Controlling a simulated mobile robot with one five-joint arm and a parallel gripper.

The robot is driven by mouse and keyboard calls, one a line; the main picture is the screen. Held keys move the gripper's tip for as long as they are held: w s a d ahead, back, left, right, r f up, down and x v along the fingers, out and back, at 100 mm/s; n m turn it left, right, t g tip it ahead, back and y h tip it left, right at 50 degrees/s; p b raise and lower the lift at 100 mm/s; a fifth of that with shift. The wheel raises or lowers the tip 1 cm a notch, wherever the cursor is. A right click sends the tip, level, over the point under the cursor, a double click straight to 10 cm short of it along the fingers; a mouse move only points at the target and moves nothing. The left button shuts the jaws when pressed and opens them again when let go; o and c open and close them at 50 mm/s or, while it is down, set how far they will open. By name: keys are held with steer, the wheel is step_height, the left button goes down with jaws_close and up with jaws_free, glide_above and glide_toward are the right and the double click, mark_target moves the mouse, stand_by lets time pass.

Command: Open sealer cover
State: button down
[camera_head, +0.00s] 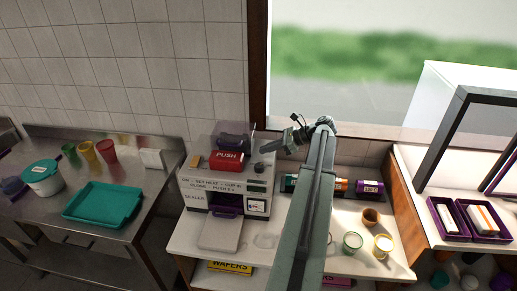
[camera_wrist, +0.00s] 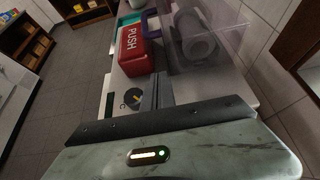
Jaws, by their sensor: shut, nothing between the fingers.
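The sealer (camera_head: 228,188) is a pale boxy machine on the counter, with a red PUSH block (camera_head: 226,161) on top. Its clear cover (camera_head: 226,127) stands at the top rear, around a dark roll; it also shows in the wrist view (camera_wrist: 222,62) with a grey roll (camera_wrist: 195,36) behind it. The see-through edges are faint, so I cannot tell the cover's exact angle. My gripper (camera_head: 263,150) is shut and empty, at the sealer's upper right. In the wrist view my fingers (camera_wrist: 157,88) point between the PUSH block (camera_wrist: 133,46) and the cover; contact is unclear.
A black dial (camera_wrist: 132,97) is close to my fingers. An open tray (camera_head: 221,232) extends from the sealer's front. A steel table at left holds a teal tray (camera_head: 103,203). A tiled wall is behind.

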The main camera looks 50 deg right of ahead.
mark_target(249, 160)
steer(key=b+x, duration=0.3)
steer(key=x, duration=0.5)
steer(key=shift+f+b, duration=0.2)
steer(key=shift+b, duration=0.15)
steer(key=r+p, duration=0.3)
steer(key=shift+w+a+r+p, duration=0.2)
steer(key=shift+w+r+p, duration=0.1)
steer(key=shift+r+p, duration=0.5)
steer(key=shift+w, duration=0.1)
